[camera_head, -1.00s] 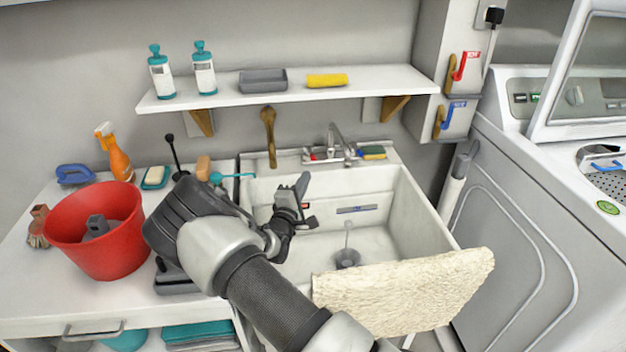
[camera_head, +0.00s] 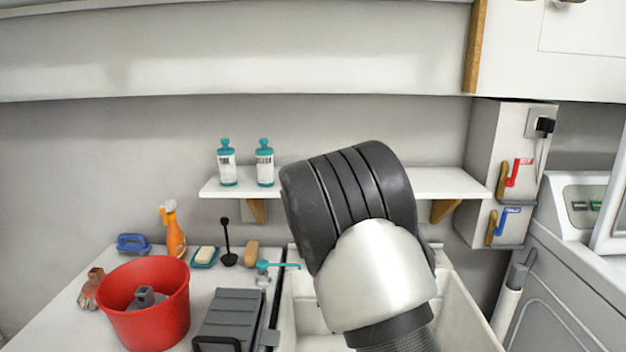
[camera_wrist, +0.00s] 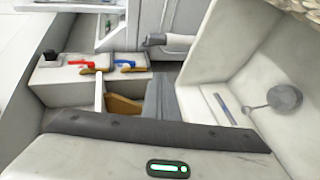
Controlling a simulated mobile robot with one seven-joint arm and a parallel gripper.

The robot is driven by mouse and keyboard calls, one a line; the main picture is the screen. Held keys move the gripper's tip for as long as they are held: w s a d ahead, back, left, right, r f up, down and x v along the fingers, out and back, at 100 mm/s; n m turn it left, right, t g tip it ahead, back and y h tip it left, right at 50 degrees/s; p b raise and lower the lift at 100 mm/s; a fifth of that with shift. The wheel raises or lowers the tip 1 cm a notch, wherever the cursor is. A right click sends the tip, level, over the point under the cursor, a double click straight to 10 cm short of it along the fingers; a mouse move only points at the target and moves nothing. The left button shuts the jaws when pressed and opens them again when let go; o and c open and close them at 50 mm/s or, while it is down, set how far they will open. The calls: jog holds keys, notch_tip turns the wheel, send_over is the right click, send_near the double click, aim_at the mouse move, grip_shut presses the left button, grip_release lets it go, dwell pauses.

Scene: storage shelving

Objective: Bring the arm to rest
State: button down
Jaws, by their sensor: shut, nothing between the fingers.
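My arm rises from the bottom of the head view, right of centre. Its silver link and wide black joint stand large in front of the shelf and sink. My gripper is not visible in the head view, and no fingertips show in the wrist view. The wrist view looks over the sink (camera_wrist: 225,85) and the hook box (camera_wrist: 60,95) with its red and blue hooks. A pale surface with a green light fills the bottom of that view; I cannot tell what it is.
The white wall shelf (camera_head: 450,183) holds two teal-topped bottles (camera_head: 264,163). A red bucket (camera_head: 155,325), an orange spray bottle (camera_head: 174,235) and a grey slatted object (camera_head: 232,312) stand on the left counter. The sink basin (camera_head: 460,315) is partly behind my arm. The wall above is clear.

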jog(key=s+r+m+g+y, duration=0.2)
jog(key=s+r+y, duration=0.1)
jog(key=s, duration=0.5)
jog(key=s+r+m+g+y, duration=0.2)
jog(key=s, duration=0.5)
jog(key=s+a+r+t+y, duration=0.2)
jog(key=s+a+r+y, duration=0.15)
jog(key=s+a, duration=0.3)
jog(key=s+a+r+t+y, duration=0.25)
jog(key=s+a+y, duration=0.2)
jog(key=s, duration=0.35)
notch_tip(320, 180, up, 21)
jog(key=p, duration=1.9)
jog(key=shift+a+f+g+p, duration=0.2)
jog(key=shift+a+g+p, duration=0.1)
jog(key=shift+g+p, duration=0.1)
